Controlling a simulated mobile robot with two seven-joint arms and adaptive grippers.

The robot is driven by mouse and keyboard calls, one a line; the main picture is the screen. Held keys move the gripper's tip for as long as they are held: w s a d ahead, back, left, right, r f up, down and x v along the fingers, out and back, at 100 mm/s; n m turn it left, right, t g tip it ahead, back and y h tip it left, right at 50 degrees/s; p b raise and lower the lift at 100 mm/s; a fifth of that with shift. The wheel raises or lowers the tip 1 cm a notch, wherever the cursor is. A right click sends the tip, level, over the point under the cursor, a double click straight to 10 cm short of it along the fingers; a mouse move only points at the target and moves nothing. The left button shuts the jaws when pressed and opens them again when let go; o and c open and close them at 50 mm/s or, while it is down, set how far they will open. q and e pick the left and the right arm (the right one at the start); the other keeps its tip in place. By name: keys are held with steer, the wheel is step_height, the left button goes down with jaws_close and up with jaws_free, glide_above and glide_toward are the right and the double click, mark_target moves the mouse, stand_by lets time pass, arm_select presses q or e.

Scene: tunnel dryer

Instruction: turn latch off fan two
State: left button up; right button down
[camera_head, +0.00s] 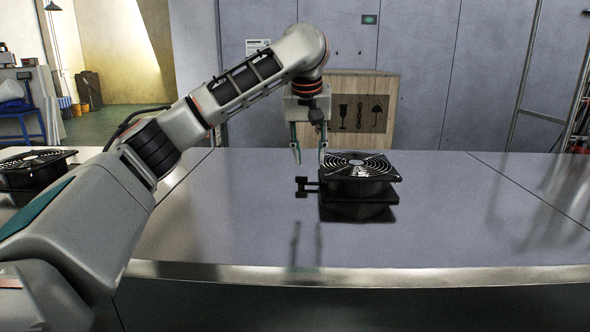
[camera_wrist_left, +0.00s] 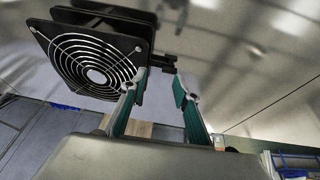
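A black fan (camera_head: 358,168) with a round wire guard sits on the table, right of the middle. A black latch (camera_head: 306,187) with a crossbar-like end sticks out from its left side. My left gripper (camera_head: 309,158) is open and empty, pointing down, above the latch in the picture and left of the fan. In the left wrist view, the fan (camera_wrist_left: 92,62) lies at the upper left. The latch (camera_wrist_left: 163,62) shows just beyond the tips of my open left gripper (camera_wrist_left: 160,76), and I see no contact. My right gripper is not in view.
Another black fan (camera_head: 36,166) stands at the far left, partly behind my left arm. A wooden crate (camera_head: 346,84) stands behind the table. The metal table top (camera_head: 440,215) is clear right of the central fan and in front of it.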

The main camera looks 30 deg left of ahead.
mark_target(301, 177)
arm_select(q)
steer(key=shift+y, duration=0.3)
steer(key=shift+w+a+f, duration=0.35)
steer(key=shift+a+f, duration=0.25)
steer(key=shift+f, duration=0.55)
steer(key=shift+w+a+f, duration=0.4)
steer(key=shift+a+f, duration=0.25)
steer(key=shift+f, duration=0.45)
steer(key=shift+w+a+f, duration=0.35)
steer(key=shift+a+f, duration=0.25)
steer(key=shift+f, duration=0.55)
steer(key=shift+c, duration=0.5)
steer(key=c, duration=0.7)
